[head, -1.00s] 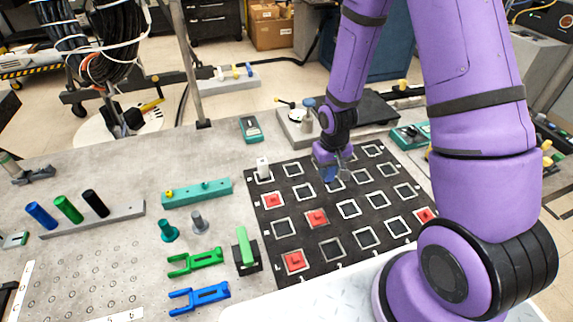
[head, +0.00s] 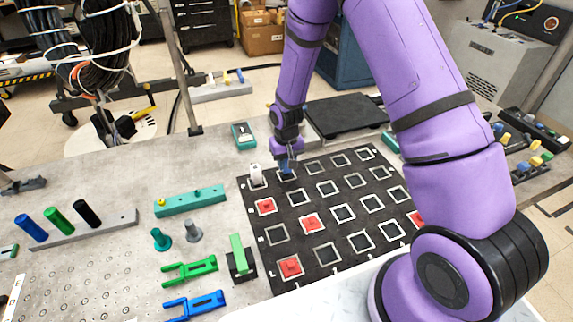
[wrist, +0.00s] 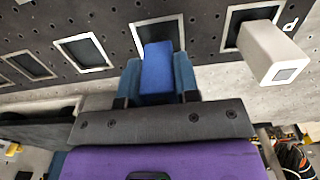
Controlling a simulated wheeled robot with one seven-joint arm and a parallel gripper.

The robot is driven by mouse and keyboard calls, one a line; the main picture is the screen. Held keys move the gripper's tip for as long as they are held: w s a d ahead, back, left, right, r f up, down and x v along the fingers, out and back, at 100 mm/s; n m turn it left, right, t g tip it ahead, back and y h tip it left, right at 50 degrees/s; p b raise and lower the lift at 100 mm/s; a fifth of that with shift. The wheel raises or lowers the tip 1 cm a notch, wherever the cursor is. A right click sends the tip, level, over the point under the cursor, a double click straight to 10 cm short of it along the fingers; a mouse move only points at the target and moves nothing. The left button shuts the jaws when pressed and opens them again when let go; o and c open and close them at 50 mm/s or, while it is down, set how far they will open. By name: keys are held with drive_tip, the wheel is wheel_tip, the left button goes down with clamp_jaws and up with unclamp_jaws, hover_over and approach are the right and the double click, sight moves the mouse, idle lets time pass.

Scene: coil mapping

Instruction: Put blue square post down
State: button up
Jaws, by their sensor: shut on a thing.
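My gripper (wrist: 157,84) is shut on the blue square post (wrist: 158,70), which stands between its two fingers in the wrist view. In the head view my gripper (head: 287,165) is low over the back row of the black grid mat (head: 298,212), at the square right of the white post (head: 256,176). In the wrist view the blue post overlaps a white-framed square (wrist: 157,30). I cannot tell whether its lower end touches the mat. The white square post (wrist: 270,50) stands close beside, at the right of the wrist view.
Red pieces (head: 311,223) sit in several mat squares. Left of the mat are a teal bar (head: 190,202), a green block on a black base (head: 240,255), and green and blue forks (head: 190,270). Many mat squares are empty.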

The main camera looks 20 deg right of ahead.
drive_tip(key=shift+f, duration=0.6)
drive_tip(key=shift+f, duration=0.1)
drive_tip(key=o, duration=1)
drive_tip(key=shift+c, duration=0.2)
